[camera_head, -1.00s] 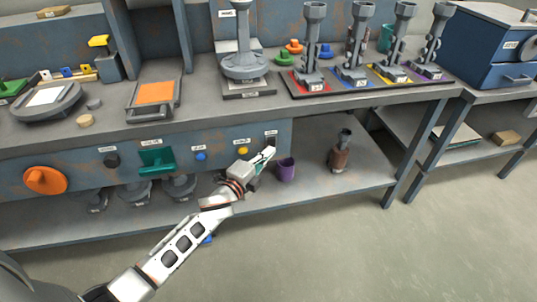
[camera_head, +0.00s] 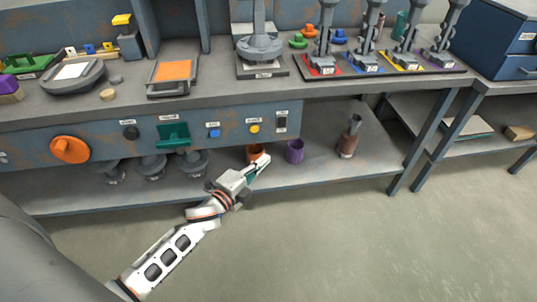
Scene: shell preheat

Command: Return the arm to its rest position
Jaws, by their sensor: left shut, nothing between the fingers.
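My left arm comes in from the lower left of the head view. Its gripper (camera_head: 259,167) is shut and empty, in front of the bench's lower shelf. Its tip is just in front of an orange cup (camera_head: 256,153), partly covering it; I cannot tell whether they touch. A purple cup (camera_head: 295,151) stands on the shelf to the right of the gripper. My right gripper is not in view.
The control panel (camera_head: 223,131) above the gripper carries an orange knob (camera_head: 70,149), a green lever (camera_head: 173,135), blue and yellow buttons and a switch (camera_head: 281,121). A brown canister (camera_head: 348,142) stands on the shelf to the right. The floor (camera_head: 330,245) in front is clear.

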